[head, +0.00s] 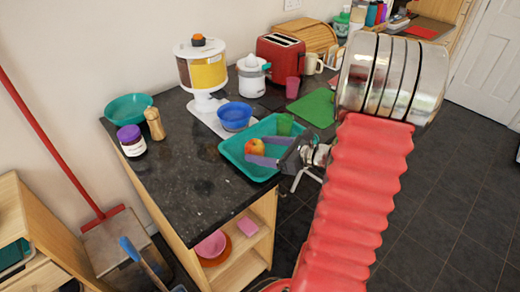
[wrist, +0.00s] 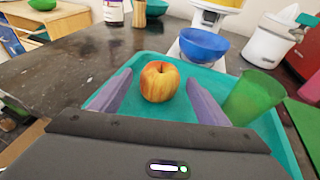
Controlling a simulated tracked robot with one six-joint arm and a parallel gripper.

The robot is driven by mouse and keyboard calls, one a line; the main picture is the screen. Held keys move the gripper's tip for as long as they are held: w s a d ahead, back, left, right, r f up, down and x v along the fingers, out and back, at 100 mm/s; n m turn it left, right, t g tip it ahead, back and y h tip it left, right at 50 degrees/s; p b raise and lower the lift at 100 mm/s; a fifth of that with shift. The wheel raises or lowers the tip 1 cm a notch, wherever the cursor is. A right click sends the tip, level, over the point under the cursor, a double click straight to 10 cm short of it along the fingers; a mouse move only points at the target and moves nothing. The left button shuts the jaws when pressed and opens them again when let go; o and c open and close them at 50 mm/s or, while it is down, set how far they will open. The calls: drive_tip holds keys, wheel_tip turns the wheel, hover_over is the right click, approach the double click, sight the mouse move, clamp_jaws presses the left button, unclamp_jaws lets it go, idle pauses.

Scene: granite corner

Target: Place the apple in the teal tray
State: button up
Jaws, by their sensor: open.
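The red and yellow apple (wrist: 159,82) is in the teal tray (wrist: 277,128), resting between the two purple fingers of my open gripper (wrist: 158,95) in the wrist view. Small gaps show between the apple and each finger. In the head view the apple (head: 255,146) appears inside the tray (head: 232,150) at the counter's front edge, with my gripper (head: 262,151) reaching in from the right. Whether the apple touches the tray floor is hard to tell.
A green cup (wrist: 253,97) stands close to my right finger, at the tray's right side. A blue bowl (head: 235,116) sits behind the tray, near the cereal dispenser (head: 202,73). The dark counter (head: 188,180) left of the tray is clear. A green board (head: 313,107) lies right.

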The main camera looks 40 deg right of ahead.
drive_tip(key=v, duration=1)
drive_tip(key=shift+s+r, duration=0.15)
drive_tip(key=shift+s, duration=0.2)
drive_tip(key=shift+d, duration=0.15)
